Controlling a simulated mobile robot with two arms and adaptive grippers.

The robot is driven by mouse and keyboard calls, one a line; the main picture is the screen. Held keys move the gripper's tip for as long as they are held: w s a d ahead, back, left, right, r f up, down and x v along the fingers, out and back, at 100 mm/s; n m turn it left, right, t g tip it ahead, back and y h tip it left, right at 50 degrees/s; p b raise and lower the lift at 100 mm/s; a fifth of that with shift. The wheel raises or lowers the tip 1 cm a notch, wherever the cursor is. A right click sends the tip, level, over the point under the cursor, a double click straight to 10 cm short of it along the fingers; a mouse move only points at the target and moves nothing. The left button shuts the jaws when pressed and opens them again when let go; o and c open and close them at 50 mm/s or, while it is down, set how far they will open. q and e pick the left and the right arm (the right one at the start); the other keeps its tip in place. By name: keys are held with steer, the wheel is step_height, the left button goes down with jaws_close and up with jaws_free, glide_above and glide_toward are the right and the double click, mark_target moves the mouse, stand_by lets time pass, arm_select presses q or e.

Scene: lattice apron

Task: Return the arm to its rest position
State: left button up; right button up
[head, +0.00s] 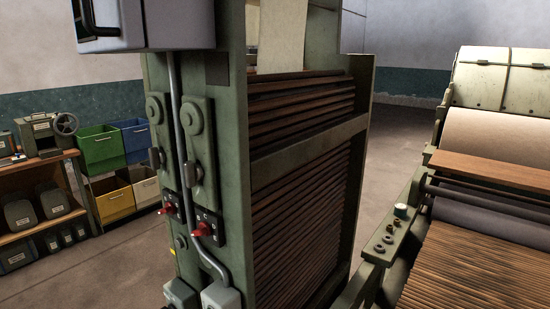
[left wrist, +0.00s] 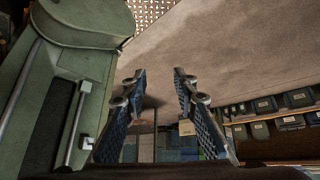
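My left gripper (left wrist: 159,74) shows in the left wrist view. Its two dark lattice fingers stand apart with nothing between them, so it is open and empty. A green machine body with a grey pipe (left wrist: 72,125) is close on the left of that view, apart from the fingers. Neither arm nor gripper shows in the head view. My right gripper is in no view.
A tall green machine frame (head: 239,180) with stacked brown slats (head: 300,190) and red switches (head: 203,230) stands in the middle. A second machine with a roller (head: 490,190) is at right. A shelf (head: 35,167) and coloured bins (head: 101,148) are at left. Open floor (head: 400,150) lies behind.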

arm_select(q)
steer(key=s+d+f+m+g, duration=0.1)
steer(key=s+d+f+g, duration=0.1)
steer(key=s+d+f, duration=0.4)
steer(key=s+d+f+m+g, duration=0.2)
steer(key=s+d+f, duration=0.4)
steer(key=s, duration=1)
steer(key=s+d+f+m+g+h, duration=0.1)
steer(key=s+d+f+m+g, duration=0.1)
steer(key=s+d+f, duration=0.5)
steer(key=s+d, duration=0.1)
steer(key=s, duration=0.3)
steer(key=shift+s, duration=0.25)
